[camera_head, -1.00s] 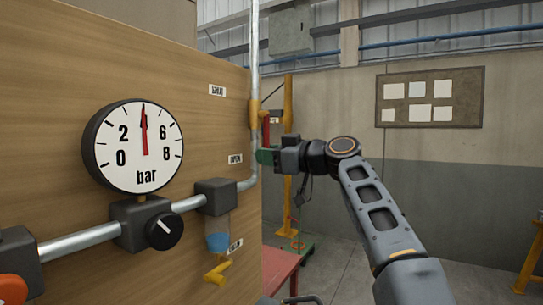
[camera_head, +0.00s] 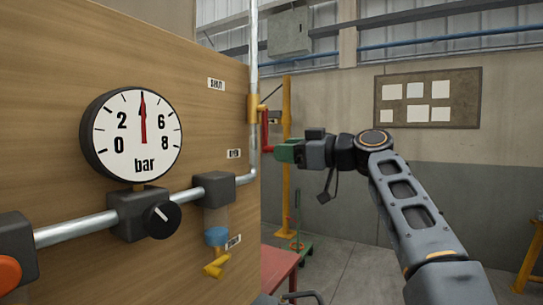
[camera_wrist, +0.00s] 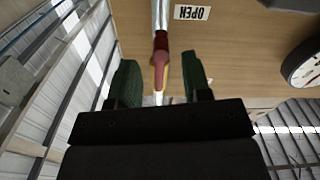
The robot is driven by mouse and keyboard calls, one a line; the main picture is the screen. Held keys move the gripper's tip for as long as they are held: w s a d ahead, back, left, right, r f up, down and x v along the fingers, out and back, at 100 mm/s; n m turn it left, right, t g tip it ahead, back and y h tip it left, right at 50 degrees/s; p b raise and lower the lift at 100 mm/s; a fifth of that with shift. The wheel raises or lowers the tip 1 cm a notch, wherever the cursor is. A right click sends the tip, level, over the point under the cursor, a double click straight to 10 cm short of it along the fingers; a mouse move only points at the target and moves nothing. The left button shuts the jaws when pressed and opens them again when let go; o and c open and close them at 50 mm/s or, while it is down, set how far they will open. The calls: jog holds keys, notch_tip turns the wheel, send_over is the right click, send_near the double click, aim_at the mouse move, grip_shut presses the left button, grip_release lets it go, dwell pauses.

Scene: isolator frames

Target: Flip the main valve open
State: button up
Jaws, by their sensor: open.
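The main valve has a yellow body (camera_head: 257,110) on the vertical pipe at the board's right edge. Its red lever (camera_head: 266,135) hangs down beside the pipe, its lower end level with the OPEN label (camera_head: 234,153). My gripper (camera_head: 280,152) is just right of the lever's lower end. In the wrist view, the red lever (camera_wrist: 160,58) shows between the two green fingers of my gripper (camera_wrist: 160,82), which are apart and not closed on it. I cannot tell whether either finger touches it. The OPEN label (camera_wrist: 192,12) appears upside down there.
The wooden board (camera_head: 60,70) carries a SHUT label (camera_head: 216,84), a bar gauge (camera_head: 132,135), a black knob (camera_head: 163,219) and a yellow drain tap (camera_head: 217,265). A yellow post (camera_head: 287,180) stands behind my gripper. A red table (camera_head: 279,268) is below.

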jog(key=b+v, duration=0.1)
jog(key=v, duration=0.7)
dwell(0.4)
jog(key=w+d+f+m+h+p, duration=0.2)
jog(key=d+f+m+h, duration=0.15)
jog(key=f+m, duration=0.45)
jog(key=w+d+f+m+h+p, duration=0.1)
jog(key=w+d+f+m+h, duration=0.3)
jog(key=f, duration=0.7)
jog(key=s+d+f+m+g+h+p, duration=0.1)
jog(key=s+f+m+g+h+p, duration=0.15)
jog(key=s+f+p, duration=0.4)
jog(key=s+d+f+m+g+h+p, duration=0.15)
jog(key=s+f+h, duration=0.25)
jog(key=s, duration=0.5)
jog(key=s+h+p, duration=0.2)
jog(key=s+p, duration=0.6)
jog(key=s, duration=0.2)
jog(key=shift+d+r+n, duration=0.25)
jog(key=shift+r+n, duration=0.15)
jog(key=shift+r, duration=0.1)
